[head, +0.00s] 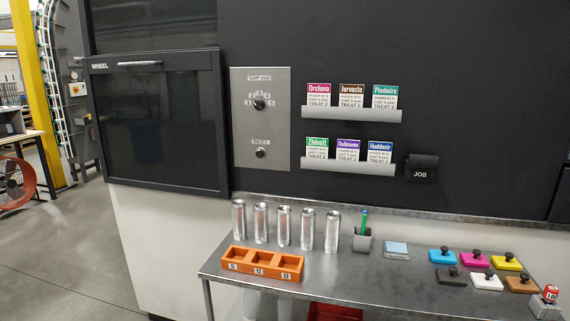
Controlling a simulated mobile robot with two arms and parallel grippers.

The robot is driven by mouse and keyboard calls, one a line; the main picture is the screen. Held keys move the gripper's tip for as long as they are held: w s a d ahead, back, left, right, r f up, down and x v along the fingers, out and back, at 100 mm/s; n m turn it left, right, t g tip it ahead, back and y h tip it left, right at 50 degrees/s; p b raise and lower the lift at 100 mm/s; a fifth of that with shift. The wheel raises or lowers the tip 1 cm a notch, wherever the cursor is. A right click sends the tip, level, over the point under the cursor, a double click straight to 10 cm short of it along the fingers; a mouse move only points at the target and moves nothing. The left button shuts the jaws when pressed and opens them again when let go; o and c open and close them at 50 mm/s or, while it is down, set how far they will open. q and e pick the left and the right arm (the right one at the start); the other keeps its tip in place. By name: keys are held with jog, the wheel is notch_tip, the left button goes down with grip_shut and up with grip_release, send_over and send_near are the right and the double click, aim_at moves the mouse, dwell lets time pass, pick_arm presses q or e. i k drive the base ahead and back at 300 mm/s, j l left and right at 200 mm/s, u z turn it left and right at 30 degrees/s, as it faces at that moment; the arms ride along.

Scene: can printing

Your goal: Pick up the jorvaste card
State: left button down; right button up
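The Jorvaste card (351,96) has a brown header. It stands upright in the upper grey rack (352,115) on the dark machine panel, between the pink-headed Orchava card (319,95) on its left and the teal-headed card (385,97) on its right. Its lower edge is hidden by the rack lip. Neither of my grippers shows in the head view.
A lower rack (347,166) holds Zhivolt, Dalbinonn and Huddazir cards. Below is a metal table (350,270) with several cans (284,226), an orange holder (262,265), a pen cup (362,240) and coloured stamps (474,259). A black JOB box (422,168) is right of the lower rack.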

aim_at(350, 95)
jog(key=i+j+z, duration=0.1)
jog(key=i+j, duration=0.4)
jog(key=i+j+z, duration=0.1)
jog(key=i+j, duration=0.4)
jog(key=j, duration=0.2)
